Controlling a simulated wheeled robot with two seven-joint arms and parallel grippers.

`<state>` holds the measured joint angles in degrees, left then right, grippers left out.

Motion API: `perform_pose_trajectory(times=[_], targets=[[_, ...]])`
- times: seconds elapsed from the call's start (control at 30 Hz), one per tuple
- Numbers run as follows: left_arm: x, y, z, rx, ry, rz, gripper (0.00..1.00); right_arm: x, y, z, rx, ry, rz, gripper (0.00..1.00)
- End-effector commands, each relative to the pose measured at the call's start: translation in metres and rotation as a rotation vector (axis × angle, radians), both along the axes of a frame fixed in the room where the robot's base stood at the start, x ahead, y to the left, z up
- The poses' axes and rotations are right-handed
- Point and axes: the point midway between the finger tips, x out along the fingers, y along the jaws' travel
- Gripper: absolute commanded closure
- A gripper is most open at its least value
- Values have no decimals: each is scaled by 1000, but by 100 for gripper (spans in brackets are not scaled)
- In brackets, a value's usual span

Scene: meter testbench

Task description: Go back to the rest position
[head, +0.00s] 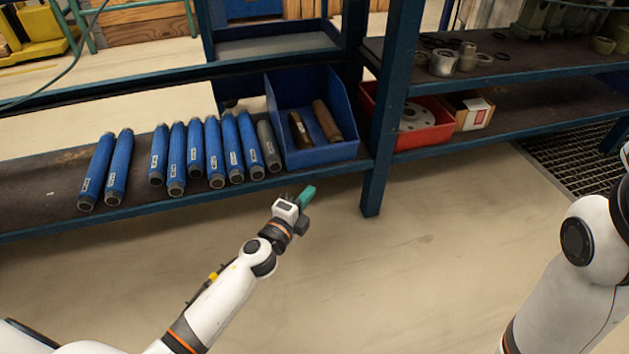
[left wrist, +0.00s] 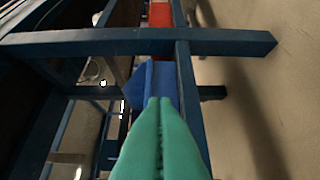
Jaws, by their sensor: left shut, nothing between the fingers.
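My left gripper (head: 306,196) has green fingers and is in front of the lower shelf's front edge, below the blue bin (head: 322,155). Its fingers are shut with nothing between them. In the left wrist view the green fingers (left wrist: 159,108) lie together and point toward the blue bin (left wrist: 155,80) and a blue rack post. My right arm shows at the right edge of the head view, but its gripper is out of the picture.
Several blue cylinders (head: 120,166) lie on the lower shelf (head: 40,203). The blue bin holds two brownish cylinders. A blue post (head: 376,165) stands right of my left gripper. A red bin (head: 431,134) sits beyond it. The floor (head: 420,250) in front is clear.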

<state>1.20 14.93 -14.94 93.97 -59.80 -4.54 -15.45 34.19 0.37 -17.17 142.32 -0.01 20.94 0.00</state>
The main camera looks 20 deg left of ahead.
Motion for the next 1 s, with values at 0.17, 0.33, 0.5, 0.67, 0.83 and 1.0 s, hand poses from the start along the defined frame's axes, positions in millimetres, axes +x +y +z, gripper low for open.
perform_pose_trajectory(times=[0.17,0.33,0.5,0.67,0.83,1.0], targets=[[-12,3,0,0,0,1,100,5,0,-2,-2,19,0,29],[-14,2,2,-3,-1,-3,100,3,0,-3,-4,15,-2,29],[-30,-27,45,-148,-31,-104,100,17,-1,-1,-2,67,0,29],[-72,-76,140,-462,-112,-326,100,39,-3,-8,5,167,7,29],[-132,-102,254,-811,-238,-577,100,52,-6,-23,13,274,13,29],[-193,-97,354,-1108,-385,-796,100,55,-8,-40,21,369,19,29]])
